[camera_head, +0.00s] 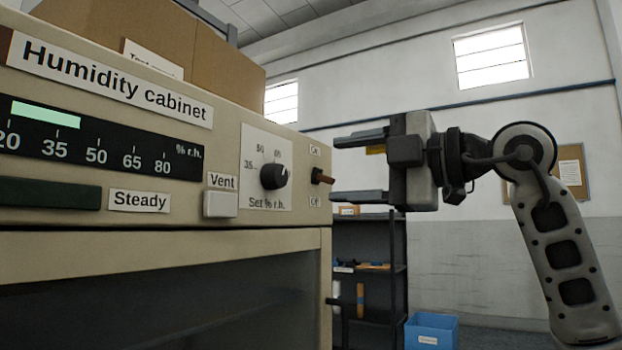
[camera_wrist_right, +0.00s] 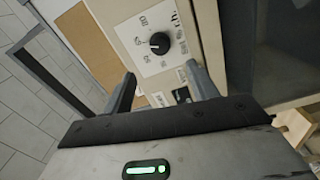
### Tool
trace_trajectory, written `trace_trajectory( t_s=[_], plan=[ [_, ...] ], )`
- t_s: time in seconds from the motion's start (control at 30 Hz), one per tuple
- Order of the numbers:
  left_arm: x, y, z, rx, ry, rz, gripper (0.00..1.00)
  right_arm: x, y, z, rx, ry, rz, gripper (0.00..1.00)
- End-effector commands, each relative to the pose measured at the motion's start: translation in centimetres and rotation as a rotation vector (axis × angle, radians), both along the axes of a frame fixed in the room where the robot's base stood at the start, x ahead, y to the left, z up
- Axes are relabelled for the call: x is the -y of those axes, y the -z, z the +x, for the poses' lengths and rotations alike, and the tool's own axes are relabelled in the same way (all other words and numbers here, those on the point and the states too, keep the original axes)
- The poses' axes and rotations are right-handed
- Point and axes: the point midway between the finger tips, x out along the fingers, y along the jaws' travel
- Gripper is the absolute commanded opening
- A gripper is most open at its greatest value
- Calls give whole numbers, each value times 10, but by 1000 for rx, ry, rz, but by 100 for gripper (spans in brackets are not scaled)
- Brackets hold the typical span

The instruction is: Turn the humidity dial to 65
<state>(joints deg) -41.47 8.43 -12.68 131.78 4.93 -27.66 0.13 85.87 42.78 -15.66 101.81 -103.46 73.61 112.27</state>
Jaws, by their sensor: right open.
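The humidity dial (camera_head: 274,176) is a round black knob on a white scale plate marked "Set % r.h." on the cabinet front. Its pale pointer mark seems to point up and right; the numbers there are too small to read surely. The dial also shows in the right wrist view (camera_wrist_right: 159,43), ahead of the fingers. My right gripper (camera_head: 337,168) is open and empty, to the right of the dial near the switch, apart from the knob. Its two fingers also show in the wrist view (camera_wrist_right: 161,84). My left gripper is not in view.
A toggle switch (camera_head: 322,177) with a brown tip sticks out between "On" and "Off". A white Vent button (camera_head: 220,204) sits left of the dial. The display's green bar (camera_head: 46,115) ends between 35 and 50. Cardboard boxes (camera_head: 190,45) stand on the cabinet (camera_head: 285,216).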

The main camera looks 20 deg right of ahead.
Motion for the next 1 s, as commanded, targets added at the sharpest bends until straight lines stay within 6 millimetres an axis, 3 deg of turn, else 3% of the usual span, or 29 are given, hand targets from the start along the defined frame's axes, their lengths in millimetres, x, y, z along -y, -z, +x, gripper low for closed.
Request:
trace_trajectory(
  t_s=[0.13,0.33,1.0],
  plan=[
    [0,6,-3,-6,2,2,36,18,1,-23,2,2,-1,58],
    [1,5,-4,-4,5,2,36,31,0,-39,0,1,0,58],
    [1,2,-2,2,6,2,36,26,5,-38,-5,-26,-5,58]
  ],
)
